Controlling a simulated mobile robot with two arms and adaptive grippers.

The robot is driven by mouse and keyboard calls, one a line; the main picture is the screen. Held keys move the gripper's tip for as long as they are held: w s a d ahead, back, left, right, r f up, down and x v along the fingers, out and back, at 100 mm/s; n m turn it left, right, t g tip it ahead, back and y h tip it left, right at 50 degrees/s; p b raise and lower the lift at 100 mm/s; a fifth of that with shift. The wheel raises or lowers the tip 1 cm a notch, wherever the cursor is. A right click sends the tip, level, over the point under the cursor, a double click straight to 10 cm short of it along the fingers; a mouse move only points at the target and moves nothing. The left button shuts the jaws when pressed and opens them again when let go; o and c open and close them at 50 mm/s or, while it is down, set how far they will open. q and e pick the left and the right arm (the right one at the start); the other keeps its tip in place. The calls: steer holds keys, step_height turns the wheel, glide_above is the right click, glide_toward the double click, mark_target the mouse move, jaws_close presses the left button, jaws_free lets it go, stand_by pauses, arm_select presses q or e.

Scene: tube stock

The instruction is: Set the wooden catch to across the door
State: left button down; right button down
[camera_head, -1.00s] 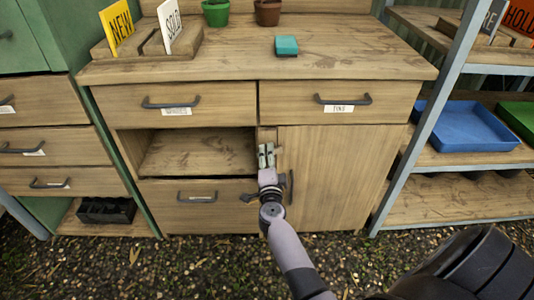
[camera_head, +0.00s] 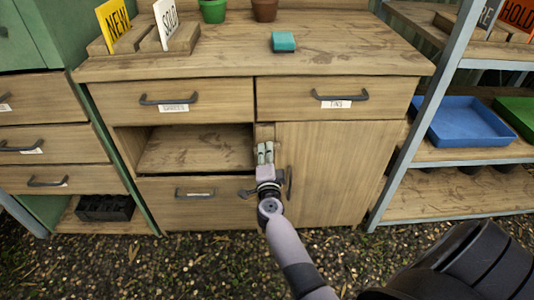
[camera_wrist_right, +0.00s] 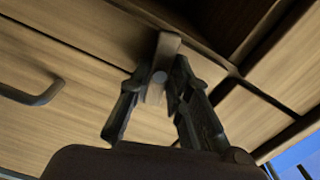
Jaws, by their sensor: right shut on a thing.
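The wooden catch (camera_wrist_right: 168,45) is a small pale bar with a round pivot in the right wrist view. It sits between the two dark fingers of my right gripper (camera_wrist_right: 160,75), which are shut on it. In the head view my right gripper (camera_head: 265,150) is at the narrow post beside the upper left edge of the shut cabinet door (camera_head: 333,175). There the fingers hide the catch, so its angle to the door is hard to tell. My left gripper is not in view.
An open compartment (camera_head: 195,150) lies left of the post. A dark door handle (camera_head: 289,183) is just right of my wrist, and drawers (camera_head: 170,102) are above. A metal shelf rack with a blue tray (camera_head: 470,122) stands at the right.

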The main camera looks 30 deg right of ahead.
steer(key=shift+m+p, duration=0.35)
steer(key=shift+m, duration=1.35)
steer(key=c, duration=1.5)
jaws_free()
steer(key=shift+n, duration=0.3)
